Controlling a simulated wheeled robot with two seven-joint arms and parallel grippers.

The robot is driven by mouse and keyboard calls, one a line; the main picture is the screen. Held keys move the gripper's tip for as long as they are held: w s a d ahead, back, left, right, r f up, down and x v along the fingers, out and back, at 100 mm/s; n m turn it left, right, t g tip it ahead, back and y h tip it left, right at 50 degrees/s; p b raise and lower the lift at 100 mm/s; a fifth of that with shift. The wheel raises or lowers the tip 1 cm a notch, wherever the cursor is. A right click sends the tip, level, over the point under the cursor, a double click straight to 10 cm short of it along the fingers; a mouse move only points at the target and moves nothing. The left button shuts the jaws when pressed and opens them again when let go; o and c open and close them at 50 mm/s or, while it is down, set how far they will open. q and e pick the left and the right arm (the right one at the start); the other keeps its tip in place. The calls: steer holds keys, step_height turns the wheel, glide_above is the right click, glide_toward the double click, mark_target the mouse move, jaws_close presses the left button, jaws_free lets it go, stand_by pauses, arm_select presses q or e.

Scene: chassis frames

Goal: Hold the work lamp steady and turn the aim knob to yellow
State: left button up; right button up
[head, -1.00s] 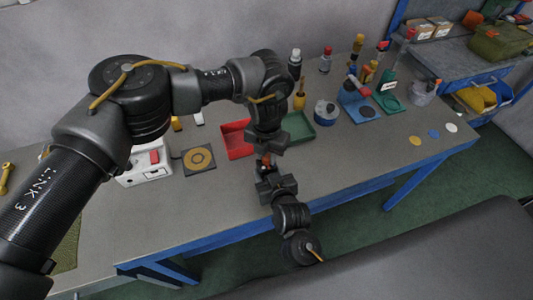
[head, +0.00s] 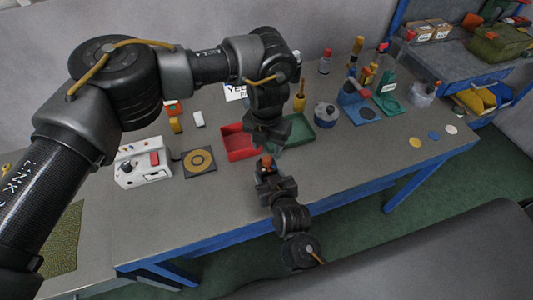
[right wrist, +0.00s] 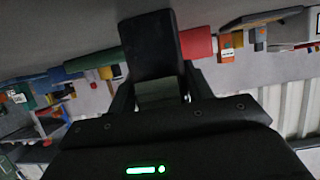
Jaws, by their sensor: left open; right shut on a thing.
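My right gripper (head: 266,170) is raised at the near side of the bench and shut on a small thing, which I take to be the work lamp. My left gripper (head: 267,143) is open, pointing down just above the orange-red part. I cannot tell whether they touch. The aim knob and its setting cannot be made out.
A white card (head: 236,92) with partly hidden lettering "YEL" stands at the back. A red tray (head: 236,153), a green tray (head: 300,142), a white control box (head: 143,178) and a pad with yellow rings (head: 199,162) are nearby. The bench's front right is largely clear.

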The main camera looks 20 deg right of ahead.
mark_target(267, 158)
arm_select(q)
step_height(267, 158, up, 7)
stand_by(0.3)
arm_select(e)
steer(key=o, duration=1.3)
steer(key=shift+c, duration=0.2)
